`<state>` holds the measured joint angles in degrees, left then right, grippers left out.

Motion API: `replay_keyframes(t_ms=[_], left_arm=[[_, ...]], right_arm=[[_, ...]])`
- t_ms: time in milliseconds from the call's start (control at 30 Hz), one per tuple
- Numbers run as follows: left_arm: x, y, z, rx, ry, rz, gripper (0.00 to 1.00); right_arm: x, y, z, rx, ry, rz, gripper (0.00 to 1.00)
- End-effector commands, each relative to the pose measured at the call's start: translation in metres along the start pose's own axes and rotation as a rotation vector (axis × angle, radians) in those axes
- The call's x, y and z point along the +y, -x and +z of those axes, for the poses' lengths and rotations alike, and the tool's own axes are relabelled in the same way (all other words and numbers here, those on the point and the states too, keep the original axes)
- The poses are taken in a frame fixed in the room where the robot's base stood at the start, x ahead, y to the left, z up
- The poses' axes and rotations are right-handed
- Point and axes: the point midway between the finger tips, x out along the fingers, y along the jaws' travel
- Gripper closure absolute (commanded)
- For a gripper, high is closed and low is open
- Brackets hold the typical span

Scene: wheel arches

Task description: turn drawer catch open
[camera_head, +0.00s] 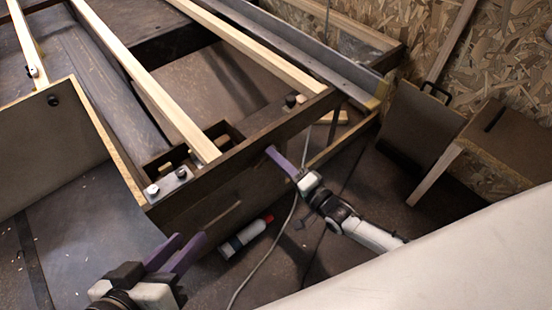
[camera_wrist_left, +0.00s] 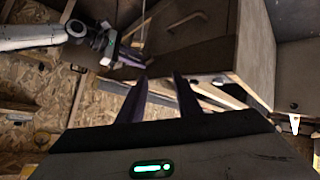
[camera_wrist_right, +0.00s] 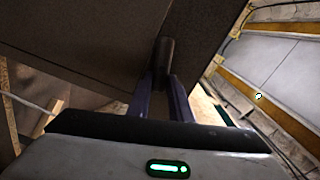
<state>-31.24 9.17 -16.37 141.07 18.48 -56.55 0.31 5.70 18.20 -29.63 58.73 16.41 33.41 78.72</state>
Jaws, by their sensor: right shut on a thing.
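A dark, narrow upright piece (camera_wrist_right: 163,56), which looks like the drawer catch, stands out from a brown panel (camera_wrist_right: 95,45) in the right wrist view. My right gripper (camera_head: 272,153) has its purple fingers shut on this piece, one on each side. In the head view the fingers reach the dark front face of the wooden frame (camera_head: 195,205) and the catch itself is hidden. How far the catch is turned cannot be told. My left gripper (camera_head: 182,248) is open and empty, apart from the left part of the frame. Its spread fingers also show in the left wrist view (camera_wrist_left: 160,82).
A brown wooden stand (camera_head: 505,145) and a panel with a black handle (camera_head: 420,120) are at the right. A pale surface (camera_head: 460,260) fills the lower right.

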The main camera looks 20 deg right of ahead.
Motion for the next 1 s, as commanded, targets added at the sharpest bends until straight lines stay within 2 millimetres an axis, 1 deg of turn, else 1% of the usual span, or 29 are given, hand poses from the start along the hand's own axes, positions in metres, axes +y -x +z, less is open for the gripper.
replay_keyframes(t_ms=[200,400,600,1000], left_arm=[[0.0050,0.0014,-0.0043,0.022,0.005,0.018,0.69],[0.0067,0.0015,-0.0049,0.028,0.007,0.024,0.69],[0.0076,0.0019,-0.0052,0.031,0.009,0.027,0.69],[0.0083,0.0028,-0.0060,0.034,0.010,0.029,0.69]], right_arm=[[0.0051,0.0009,0.0008,-0.001,-0.152,0.001,1.00],[0.0069,0.0011,0.0008,-0.001,-0.243,0.002,1.00],[0.0075,0.0011,0.0015,-0.001,-0.289,0.003,1.00],[0.0075,0.0011,0.0017,-0.001,-0.304,0.003,1.00]])
